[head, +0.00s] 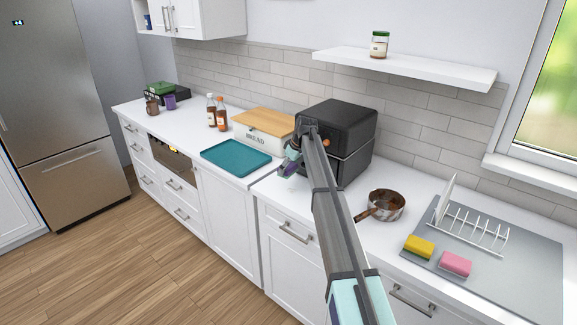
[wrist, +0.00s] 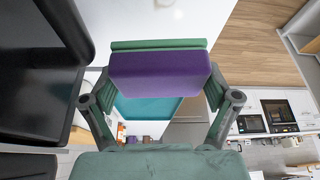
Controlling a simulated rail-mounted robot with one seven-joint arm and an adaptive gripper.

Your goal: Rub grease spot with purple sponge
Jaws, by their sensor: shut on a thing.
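The purple sponge (wrist: 160,75), with a green scouring layer, is held between the two fingers of my gripper (wrist: 161,88). In the head view the sponge (head: 288,168) is a small purple patch at the end of my arm, mostly hidden by my gripper (head: 291,160). It is over the counter strip between the teal tray and the black air fryer; I cannot tell whether it touches the counter. A faint mark (wrist: 174,10) shows on the white counter at the top of the wrist view; I cannot tell whether it is the grease spot.
The black air fryer (head: 339,137) stands close to my gripper on the right. The teal tray (head: 236,158) lies to the left, with the bread box (head: 258,142) behind. A dirty pan (head: 387,205) and yellow (head: 419,246) and pink (head: 455,264) sponges are at right.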

